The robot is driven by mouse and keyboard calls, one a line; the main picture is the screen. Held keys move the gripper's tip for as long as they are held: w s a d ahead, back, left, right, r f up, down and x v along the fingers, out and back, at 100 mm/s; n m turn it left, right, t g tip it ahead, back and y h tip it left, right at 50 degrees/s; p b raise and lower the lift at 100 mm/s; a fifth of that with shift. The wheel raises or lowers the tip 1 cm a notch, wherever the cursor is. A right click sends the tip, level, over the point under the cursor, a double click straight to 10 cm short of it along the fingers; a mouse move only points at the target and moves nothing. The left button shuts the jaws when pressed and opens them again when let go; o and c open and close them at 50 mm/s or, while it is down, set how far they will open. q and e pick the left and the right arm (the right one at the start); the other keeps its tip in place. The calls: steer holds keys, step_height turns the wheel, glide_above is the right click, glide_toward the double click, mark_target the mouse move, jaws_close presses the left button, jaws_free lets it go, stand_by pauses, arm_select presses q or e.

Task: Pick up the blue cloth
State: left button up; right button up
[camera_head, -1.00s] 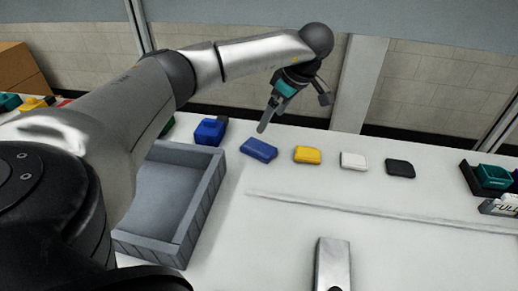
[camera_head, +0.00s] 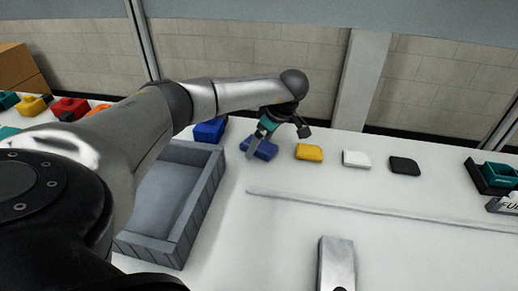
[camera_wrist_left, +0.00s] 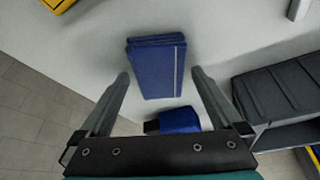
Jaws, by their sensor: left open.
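The blue cloth (camera_head: 267,149) is a folded, flat rectangle on the white table, left of the yellow cloth. In the left wrist view the blue cloth (camera_wrist_left: 157,70) lies just beyond and between the fingertips, with a pale stripe near one edge. My left gripper (camera_head: 257,146) is open and low over the cloth, and partly covers it in the head view. In the wrist view the left gripper's fingers (camera_wrist_left: 161,76) are apart, with nothing held between them. I cannot tell whether the fingertips touch the cloth. My right gripper is not in view.
A yellow cloth (camera_head: 309,152), a white cloth (camera_head: 356,159) and a black cloth (camera_head: 404,166) lie in a row to the right. The table front is mostly clear.

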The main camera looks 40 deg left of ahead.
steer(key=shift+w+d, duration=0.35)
arm_select(q)
steer(key=shift+f, duration=0.2)
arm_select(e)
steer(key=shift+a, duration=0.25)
arm_select(q)
steer(key=c, duration=1.3)
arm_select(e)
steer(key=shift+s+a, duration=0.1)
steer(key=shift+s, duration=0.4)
arm_select(q)
steer(key=shift+r, duration=0.15)
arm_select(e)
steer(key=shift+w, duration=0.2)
